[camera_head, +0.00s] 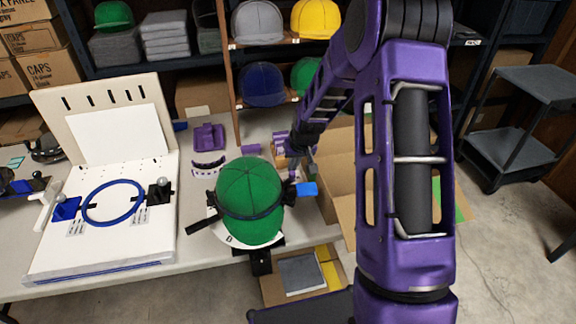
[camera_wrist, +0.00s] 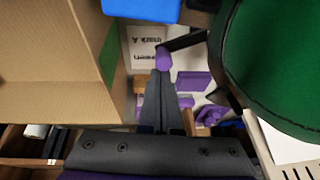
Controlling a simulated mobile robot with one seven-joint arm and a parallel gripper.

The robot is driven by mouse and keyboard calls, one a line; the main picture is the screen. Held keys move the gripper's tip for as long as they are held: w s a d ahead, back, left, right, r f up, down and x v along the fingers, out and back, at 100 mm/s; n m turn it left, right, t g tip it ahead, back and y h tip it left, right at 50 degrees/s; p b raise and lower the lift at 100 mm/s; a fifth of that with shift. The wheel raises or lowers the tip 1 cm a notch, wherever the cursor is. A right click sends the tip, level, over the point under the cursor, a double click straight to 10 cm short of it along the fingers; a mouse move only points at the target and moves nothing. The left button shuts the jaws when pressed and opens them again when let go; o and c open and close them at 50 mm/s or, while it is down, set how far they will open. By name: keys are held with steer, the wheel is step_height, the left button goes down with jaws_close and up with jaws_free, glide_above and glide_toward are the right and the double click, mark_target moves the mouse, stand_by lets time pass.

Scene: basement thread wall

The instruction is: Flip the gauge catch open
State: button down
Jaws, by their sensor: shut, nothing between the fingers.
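A green cap (camera_head: 250,190) sits on a stand with a black band strapped around it. At the band's right side is a black clamp with a blue tab (camera_head: 307,188). The blue tab also shows at the top of the wrist view (camera_wrist: 140,8), with the green cap (camera_wrist: 285,60) at right. A black lever (camera_wrist: 188,41) with a purple knob (camera_wrist: 164,58) reaches left from the cap's side. My gripper (camera_wrist: 161,80) is shut and empty, its tips right at the knob; touching or just short, I cannot tell. In the head view my gripper (camera_head: 296,163) is small, behind the clamp.
An open cardboard box (camera_head: 340,190) stands right of the cap, close beside my gripper. A white board with a blue hoop (camera_head: 114,203) stands at left. Purple parts (camera_head: 208,137) lie behind the cap. Shelves of caps (camera_head: 262,85) rise at the back.

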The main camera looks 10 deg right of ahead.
steer(key=s+m, duration=0.1)
steer(key=s+d+m+b, duration=0.1)
steer(key=m, duration=0.1)
steer(key=shift+f+h, duration=0.15)
steer(key=shift+h, duration=0.15)
steer(key=shift+a, duration=0.2)
steer(key=shift+w+a, duration=0.35)
steer(key=shift+a, duration=0.2)
